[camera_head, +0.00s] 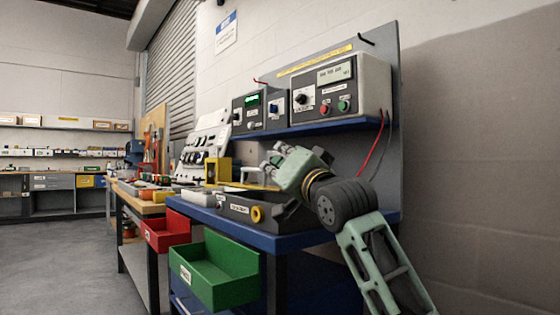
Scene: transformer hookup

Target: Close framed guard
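A yellow frame (218,171) stands upright on the blue bench, left of my gripper. A thin yellow bar (258,187) runs low in front of the gripper; I cannot tell whether both belong to the framed guard. A dark grey box (238,207) with a label and a yellow ring on its front sits below.
A green drawer (215,270) and a red drawer (166,231) stick out from the bench front. A blue shelf (330,125) with two instrument boxes hangs above my gripper. A red cable (372,146) hangs at its right. Open floor lies at left.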

